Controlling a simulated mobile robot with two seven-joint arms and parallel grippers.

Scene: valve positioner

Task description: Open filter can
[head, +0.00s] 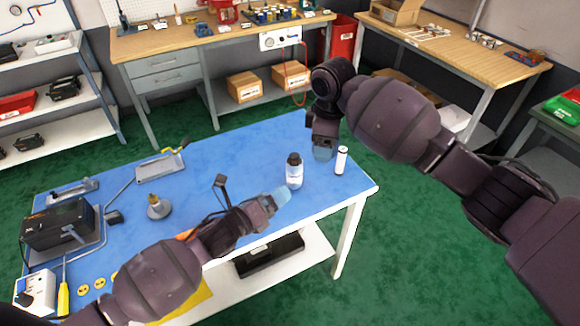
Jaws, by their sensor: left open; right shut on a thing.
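A clear, whitish bottle-like can with a dark cap (293,171) stands upright on the blue bench top (225,160), near its right end. I take it to be the filter can. My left gripper (282,196) is open just in front of and left of it, with its fingers pointing at its lower part. I cannot tell whether they touch it. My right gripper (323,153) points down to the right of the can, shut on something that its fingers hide. A slim white cylinder (341,160) stands upright close to the right of that gripper; contact is unclear.
On the bench's left lie a dark case (58,224), a white box with a knob (35,289), a yellow screwdriver (64,298), a brass fitting (157,207) and a metal tray (160,167). The middle of the bench is mostly clear. Wooden workbenches (150,42) stand behind.

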